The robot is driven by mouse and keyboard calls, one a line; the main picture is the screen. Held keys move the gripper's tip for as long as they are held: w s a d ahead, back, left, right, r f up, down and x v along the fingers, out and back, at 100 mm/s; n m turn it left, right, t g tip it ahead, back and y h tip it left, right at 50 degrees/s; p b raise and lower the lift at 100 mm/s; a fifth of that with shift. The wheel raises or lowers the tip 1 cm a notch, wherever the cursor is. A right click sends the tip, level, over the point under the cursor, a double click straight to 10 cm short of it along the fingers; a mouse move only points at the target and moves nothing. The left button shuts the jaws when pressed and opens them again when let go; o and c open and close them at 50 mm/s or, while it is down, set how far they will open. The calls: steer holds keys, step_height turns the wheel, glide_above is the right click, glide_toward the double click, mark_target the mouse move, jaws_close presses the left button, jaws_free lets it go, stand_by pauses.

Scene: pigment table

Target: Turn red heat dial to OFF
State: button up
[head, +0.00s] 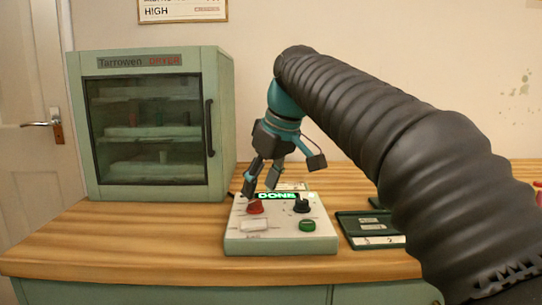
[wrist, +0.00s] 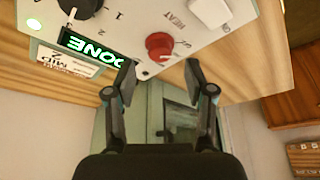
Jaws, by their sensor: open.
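The red heat dial (head: 254,207) sits at the upper left of the pale control box (head: 280,243) on the wooden bench. In the wrist view the red dial (wrist: 159,46) shows beside the word HEAT, with its white pointer line hard to read. My gripper (head: 262,188) is just above and behind the dial, pointing down. In the wrist view my gripper (wrist: 158,78) is open, its two fingers apart and empty, with the dial just beyond the gap between the tips. I cannot tell whether either finger touches the dial.
The box also bears a black dial (head: 301,206), a green button (head: 307,225), a white switch (head: 254,225) and a lit display reading DONE (head: 278,196). A green dryer cabinet (head: 150,125) stands behind left. A dark green tray (head: 372,228) lies to the right. The bench front left is clear.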

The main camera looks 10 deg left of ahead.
steer(key=v, duration=0.8)
steer(key=shift+d+r, duration=0.15)
steer(key=shift+r, duration=0.15)
steer(key=shift+s, duration=0.1)
steer(key=s+d+f+m+t, duration=0.1)
steer(key=s+d+f+m, duration=0.2)
steer(key=d, duration=0.5)
steer(key=s+d+f+m+h, duration=0.1)
steer(key=s+d+f+m, duration=0.2)
steer(key=f, duration=0.6)
steer(key=s+d+f+m+t+h, duration=0.1)
steer(key=s+d+f+m, duration=0.2)
steer(key=s+d+f, duration=0.4)
steer(key=s+d+f+m+t+h, duration=0.1)
steer(key=s+d+f, duration=0.5)
steer(key=f, duration=0.7)
steer(key=d+m, duration=0.1)
steer(key=d, duration=0.1)
steer(key=shift+d+m+h, duration=0.35)
steer(key=shift+m+h, duration=0.05)
